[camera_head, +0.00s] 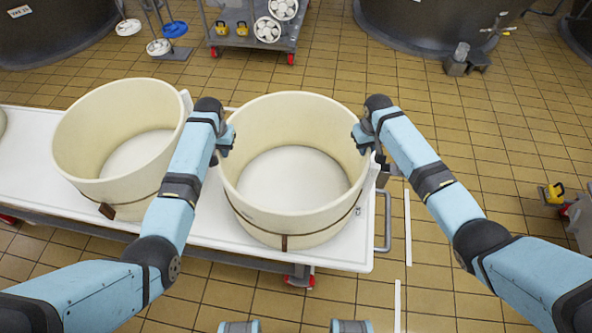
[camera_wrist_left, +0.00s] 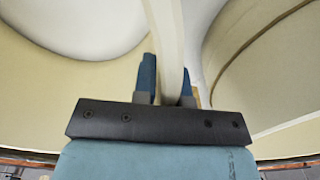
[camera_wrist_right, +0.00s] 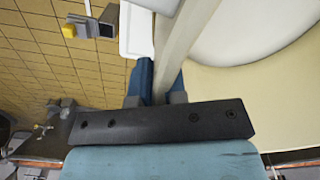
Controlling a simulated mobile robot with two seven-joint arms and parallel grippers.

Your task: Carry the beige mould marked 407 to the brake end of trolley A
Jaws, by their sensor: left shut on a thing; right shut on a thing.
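A round beige mould (camera_head: 290,220) with a dark band sits over the right end of a white-topped trolley (camera_head: 345,255). I cannot read a number on it, nor tell whether it touches the top. My left gripper (camera_head: 226,140) is shut on its left rim; in the left wrist view the fingers (camera_wrist_left: 167,80) straddle the wall. My right gripper (camera_head: 364,138) is shut on its right rim; the fingers (camera_wrist_right: 155,80) straddle that wall in the right wrist view. The mould looks upright and empty. No trolley letter is legible.
A second beige mould (camera_head: 80,165) stands close on the left of the trolley, with another at the left picture edge. A grey handle (camera_head: 387,225) and red caster (camera_head: 300,281) mark the trolley's right end. Tiled floor (camera_head: 480,150) is open to the right. Dark vats stand behind.

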